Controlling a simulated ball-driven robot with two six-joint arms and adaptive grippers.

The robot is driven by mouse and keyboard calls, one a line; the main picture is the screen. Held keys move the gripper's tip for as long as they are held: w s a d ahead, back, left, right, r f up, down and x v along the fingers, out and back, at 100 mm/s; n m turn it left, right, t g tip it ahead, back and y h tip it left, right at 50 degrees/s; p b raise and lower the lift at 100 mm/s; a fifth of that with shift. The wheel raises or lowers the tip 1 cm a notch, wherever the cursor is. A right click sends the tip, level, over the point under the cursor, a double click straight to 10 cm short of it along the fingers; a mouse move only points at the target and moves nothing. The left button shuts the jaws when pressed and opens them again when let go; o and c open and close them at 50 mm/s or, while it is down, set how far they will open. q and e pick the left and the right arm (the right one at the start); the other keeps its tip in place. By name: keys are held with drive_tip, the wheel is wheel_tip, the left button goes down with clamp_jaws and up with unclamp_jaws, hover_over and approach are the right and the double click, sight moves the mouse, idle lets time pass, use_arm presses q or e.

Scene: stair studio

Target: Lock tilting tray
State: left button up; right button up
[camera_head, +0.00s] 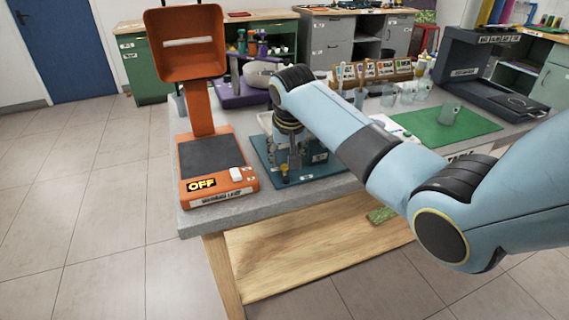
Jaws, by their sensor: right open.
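A dark blue tray-like base (327,172) lies on the grey table, just right of the orange lamp device. A small upright part with a yellow-orange knob (285,169) stands at its front left corner. I take this to be the tilting tray, but its label is too small to read. My right arm comes in from the right, and its gripper (294,160) points down over the base. The gripper is open. Gripper and arm hide much of the base, and I cannot tell whether the fingers touch anything. My left gripper is not in view.
The orange warming lamp (188,155), marked OFF, stands close on the left. More cups and a rack (375,70) stand behind. Tiled floor is free at left.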

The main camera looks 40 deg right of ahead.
sight(285, 166)
drive_tip(key=x, duration=0.4)
drive_tip(key=shift+f+b, duration=0.25)
drive_tip(key=shift+b, duration=0.05)
